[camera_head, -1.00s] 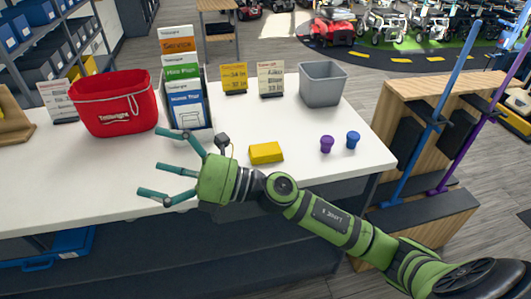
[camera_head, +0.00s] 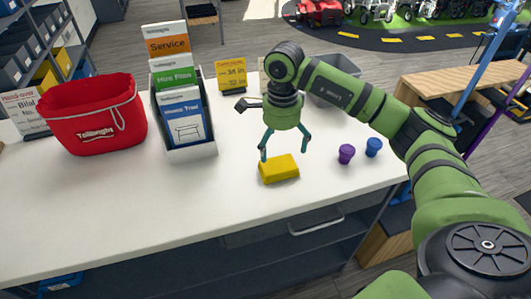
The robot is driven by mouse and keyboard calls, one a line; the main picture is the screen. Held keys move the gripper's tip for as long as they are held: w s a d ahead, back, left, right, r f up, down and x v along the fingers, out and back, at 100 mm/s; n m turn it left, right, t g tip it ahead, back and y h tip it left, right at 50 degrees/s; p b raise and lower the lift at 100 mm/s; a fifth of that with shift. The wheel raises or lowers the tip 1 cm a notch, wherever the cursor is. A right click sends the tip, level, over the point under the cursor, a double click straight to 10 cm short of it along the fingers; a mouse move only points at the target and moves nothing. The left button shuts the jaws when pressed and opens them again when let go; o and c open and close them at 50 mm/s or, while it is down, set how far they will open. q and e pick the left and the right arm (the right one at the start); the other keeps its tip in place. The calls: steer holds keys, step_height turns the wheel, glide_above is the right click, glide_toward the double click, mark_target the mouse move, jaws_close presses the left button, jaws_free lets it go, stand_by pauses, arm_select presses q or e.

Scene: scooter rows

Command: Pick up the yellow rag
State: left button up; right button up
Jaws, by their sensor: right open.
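The yellow rag (camera_head: 279,169), a small folded block, lies on the white counter (camera_head: 120,205) near its front edge. My right gripper (camera_head: 284,153) points down just above and behind the rag. Its teal fingers are spread, one at the rag's left rear corner and one to its right rear. The gripper is open with nothing between its fingers. Whether a fingertip touches the rag I cannot tell. My left gripper is not in view.
A brochure holder (camera_head: 190,150) and a red bag (camera_head: 95,115) stand to the left. A grey bin (camera_head: 333,95) is partly hidden behind my arm. The counter's front left is clear.

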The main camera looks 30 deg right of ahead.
mark_target(281, 168)
steer(key=shift+s+f, duration=0.2)
steer(key=shift+s+f+p, duration=0.6)
steer(key=shift+f+p, duration=0.05)
steer(key=shift+p, duration=0.15)
steer(key=shift+s+a+f+p, duration=0.1)
steer(key=shift+f+p, duration=0.35)
steer(key=shift+f, duration=0.15)
steer(key=shift+s+a+f+p, duration=0.1)
steer(key=shift+f+p, duration=0.35)
steer(key=shift+f, duration=0.15)
steer(key=shift+w+f, duration=0.25)
steer(key=shift+f, duration=0.95)
steer(key=c, duration=0.7)
steer(key=shift+c, duration=0.5)
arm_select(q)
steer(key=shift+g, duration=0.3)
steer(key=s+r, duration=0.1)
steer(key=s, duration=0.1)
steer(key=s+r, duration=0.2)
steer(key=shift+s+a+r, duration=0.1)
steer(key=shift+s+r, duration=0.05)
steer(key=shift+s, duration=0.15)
